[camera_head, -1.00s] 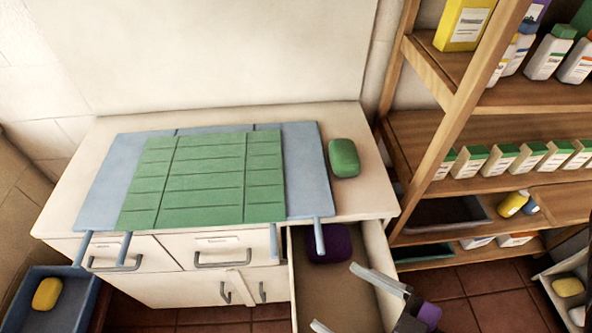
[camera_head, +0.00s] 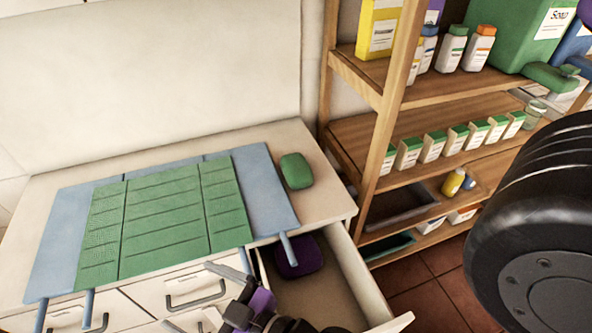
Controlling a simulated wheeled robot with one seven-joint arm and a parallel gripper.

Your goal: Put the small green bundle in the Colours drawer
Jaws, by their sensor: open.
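The small green bundle (camera_head: 296,171), rounded and soft-looking, lies on the right end of the pale countertop, beside the blue and green mat. Below it a drawer (camera_head: 318,292) stands pulled open, with a dark purple bundle (camera_head: 299,257) at its back. No label on this drawer is readable, so I cannot tell whether it is the Colours drawer. My gripper (camera_head: 188,294) is low in the view, in front of the closed drawers and left of the open one. Its grey fingers are apart with nothing seen between them, well away from the green bundle.
The blue and green mat (camera_head: 165,215) covers much of the countertop (camera_head: 262,135). Closed drawers (camera_head: 190,290) are under it. A wooden shelf unit (camera_head: 445,95) with bottles and boxes stands close on the right. My black arm part blocks the lower right.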

